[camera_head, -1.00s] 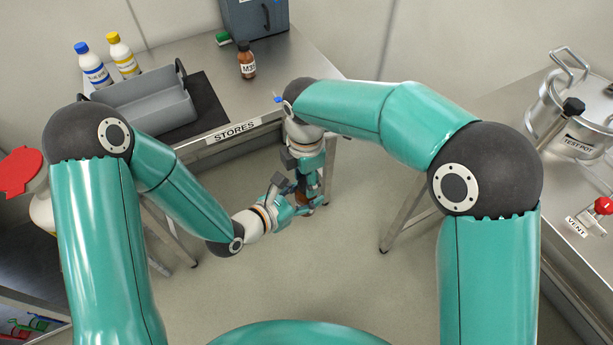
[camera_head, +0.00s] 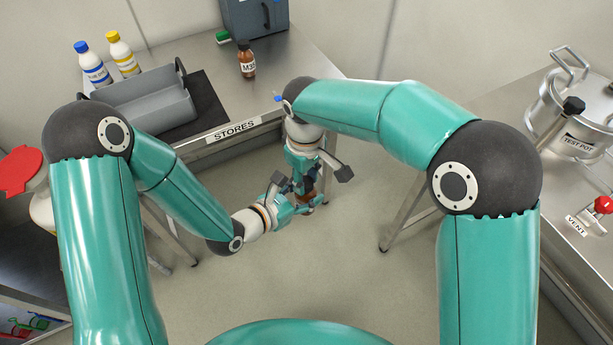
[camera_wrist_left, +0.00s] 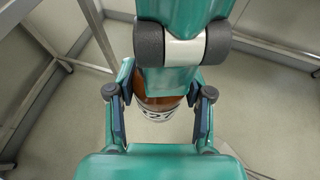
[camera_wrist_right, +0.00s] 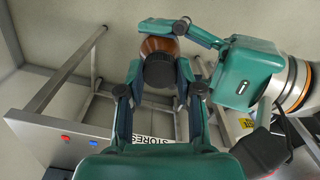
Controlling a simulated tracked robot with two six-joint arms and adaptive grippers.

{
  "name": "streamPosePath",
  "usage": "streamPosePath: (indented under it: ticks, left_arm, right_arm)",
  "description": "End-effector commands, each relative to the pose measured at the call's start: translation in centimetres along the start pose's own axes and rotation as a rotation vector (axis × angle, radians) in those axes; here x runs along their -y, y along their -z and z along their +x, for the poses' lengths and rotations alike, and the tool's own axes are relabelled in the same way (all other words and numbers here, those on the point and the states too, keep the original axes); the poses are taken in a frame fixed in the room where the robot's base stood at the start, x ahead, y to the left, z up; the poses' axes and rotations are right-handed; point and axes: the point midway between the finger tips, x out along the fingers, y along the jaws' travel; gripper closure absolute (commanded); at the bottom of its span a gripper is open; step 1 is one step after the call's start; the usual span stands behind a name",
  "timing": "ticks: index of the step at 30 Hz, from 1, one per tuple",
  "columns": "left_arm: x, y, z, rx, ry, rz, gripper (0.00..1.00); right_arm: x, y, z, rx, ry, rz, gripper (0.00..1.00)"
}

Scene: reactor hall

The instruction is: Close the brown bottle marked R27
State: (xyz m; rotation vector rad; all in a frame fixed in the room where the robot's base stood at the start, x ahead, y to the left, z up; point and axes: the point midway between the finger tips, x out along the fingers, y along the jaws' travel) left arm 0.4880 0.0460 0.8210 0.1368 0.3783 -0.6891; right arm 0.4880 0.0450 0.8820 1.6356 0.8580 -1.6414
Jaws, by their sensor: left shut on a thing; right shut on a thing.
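The brown bottle (camera_wrist_left: 160,104) has a white label, partly hidden, that seems to end in 27. My left gripper (camera_wrist_left: 160,118) is shut around its body and holds it in the air in front of the stores bench. The black cap (camera_wrist_right: 159,72) is between the fingers of my right gripper (camera_wrist_right: 158,88), which is shut on it. In the right wrist view the cap lines up over the bottle's brown shoulder; I cannot tell how far down it sits. In the head view my right gripper (camera_head: 304,176) is directly above my left gripper (camera_head: 298,205), and both mostly hide the bottle.
The stores bench (camera_head: 290,70) holds a grey tray (camera_head: 150,108), another brown bottle (camera_head: 246,62), a green cap (camera_head: 223,38), and blue-capped (camera_head: 92,66) and yellow-capped (camera_head: 123,56) bottles. A test pot (camera_head: 580,120) and red vent knob (camera_head: 603,204) are at right. Floor below is clear.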

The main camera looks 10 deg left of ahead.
Motion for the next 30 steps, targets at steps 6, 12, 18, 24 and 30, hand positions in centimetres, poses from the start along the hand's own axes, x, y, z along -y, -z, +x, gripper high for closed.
streamPosePath:
  ticks: [6, 12, 18, 24, 30]
  left_arm:
    - [0.27, 0.01, -0.02, -0.001, 0.008, 0.004, 1.00]
    - [0.33, 0.03, -0.03, -0.001, 0.009, 0.005, 1.00]
    - [0.37, 0.04, -0.03, -0.002, 0.010, 0.005, 1.00]
    - [0.23, 0.01, -0.02, -0.001, 0.006, 0.003, 1.00]
    - [0.14, -0.02, -0.01, 0.000, 0.004, 0.002, 1.00]
  right_arm:
    - [-0.06, 0.25, -0.05, -0.009, -0.001, 0.480, 1.00]
    - [-0.10, 0.30, -0.05, -0.011, 0.001, 0.864, 1.00]
    - [-0.14, 0.32, -0.06, -0.012, 0.000, 0.862, 0.59]
    - [-0.08, 0.22, -0.03, -0.008, 0.000, 0.860, 0.40]
    - [-0.05, 0.17, -0.07, -0.006, 0.000, 0.860, 0.40]
